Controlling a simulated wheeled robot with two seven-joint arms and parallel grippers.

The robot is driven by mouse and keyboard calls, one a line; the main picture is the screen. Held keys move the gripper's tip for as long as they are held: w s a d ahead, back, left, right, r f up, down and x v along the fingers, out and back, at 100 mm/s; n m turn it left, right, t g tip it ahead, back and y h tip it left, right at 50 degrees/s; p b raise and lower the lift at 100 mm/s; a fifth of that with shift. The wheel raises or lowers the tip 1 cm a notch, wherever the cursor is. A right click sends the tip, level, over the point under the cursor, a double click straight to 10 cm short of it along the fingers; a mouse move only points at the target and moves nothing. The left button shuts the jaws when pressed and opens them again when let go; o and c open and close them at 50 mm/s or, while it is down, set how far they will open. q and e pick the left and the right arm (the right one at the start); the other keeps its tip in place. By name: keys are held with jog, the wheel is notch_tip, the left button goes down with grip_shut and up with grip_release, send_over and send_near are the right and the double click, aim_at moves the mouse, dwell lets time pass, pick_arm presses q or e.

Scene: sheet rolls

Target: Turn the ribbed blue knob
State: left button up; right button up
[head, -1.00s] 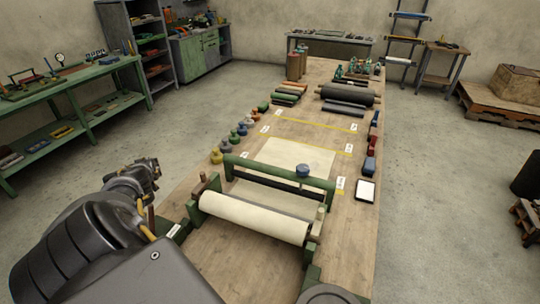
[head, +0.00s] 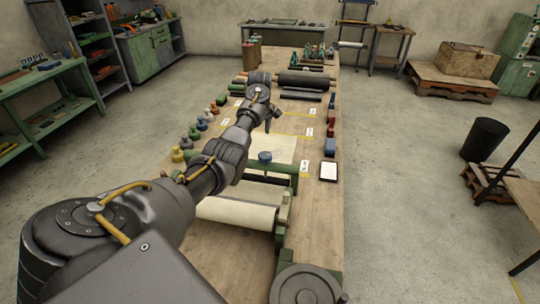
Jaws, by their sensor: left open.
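The blue knob (head: 265,156) sits on top of the green crossbar of the roller frame (head: 285,170), near its right part. Its ribs are too small to make out. My left arm reaches in from the lower left, across the frame. My left gripper (head: 270,121) hangs above the table just beyond the knob in the picture, apart from it, open and with nothing seen in it. My left arm hides the left part of the frame and of the cream roll (head: 238,213). My right gripper is not in view.
A cream sheet (head: 278,147) lies behind the frame. Several small coloured knobs (head: 194,133) line the table's left edge. A white tablet (head: 328,171) and red and blue blocks (head: 330,147) lie at the right edge. Dark rolls (head: 303,79) lie farther back.

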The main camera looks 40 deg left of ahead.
aim_at(265, 154)
pick_arm(q)
jog(key=shift+m+h, duration=0.3)
jog(key=shift+h, duration=0.2)
jog(key=d+f, duration=0.1)
jog(key=f, duration=0.1)
jog(key=d+f+p, duration=0.1)
jog(key=f, duration=0.2)
jog(key=d+f+p, duration=0.1)
jog(key=f, duration=0.2)
jog(key=shift+w+f, duration=0.15)
jog(key=shift+w, duration=0.15)
jog(key=shift+f+p, duration=0.3)
jog(key=shift+f, duration=0.1)
jog(key=c, duration=1)
